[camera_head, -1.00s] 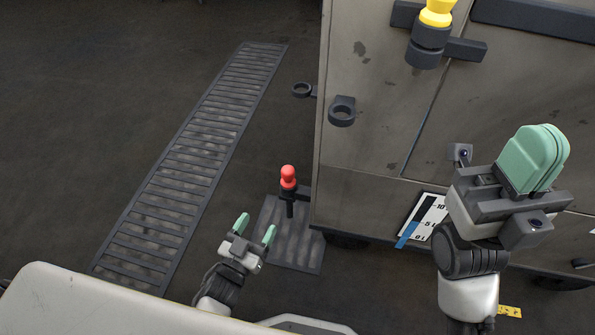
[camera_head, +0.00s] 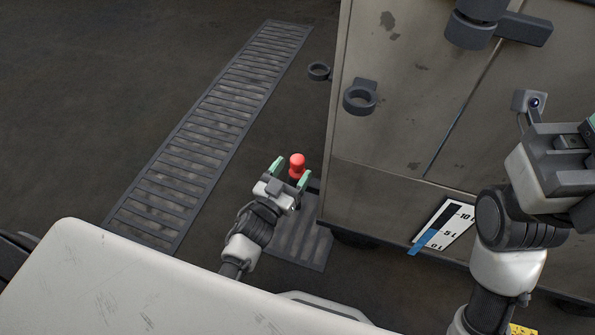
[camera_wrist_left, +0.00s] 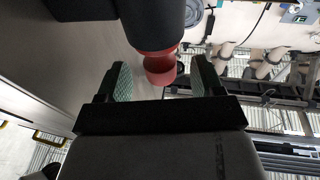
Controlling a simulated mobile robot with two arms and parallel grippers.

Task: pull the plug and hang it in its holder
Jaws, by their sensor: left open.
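The red plug knob (camera_head: 297,163) stands low beside the machine's left corner, above a floor grate. My left gripper (camera_head: 290,175) is open, with its green fingertips on either side of the knob. In the left wrist view, the red knob (camera_wrist_left: 160,68) sits between the two spread fingers, with a gap at each side. A dark cylinder (camera_wrist_left: 152,22) adjoins it there. Two dark ring holders stick out from the machine: one on its front (camera_head: 361,98), one at its left side (camera_head: 318,71); both look empty. My right gripper (camera_head: 585,135) is cut off at the right edge.
The grey machine cabinet (camera_head: 400,130) fills the right side. A level gauge (camera_head: 446,226) is on its lower front. A dark bracket (camera_head: 470,30) is above. A long floor grate (camera_head: 210,135) runs at left, with clear floor around it.

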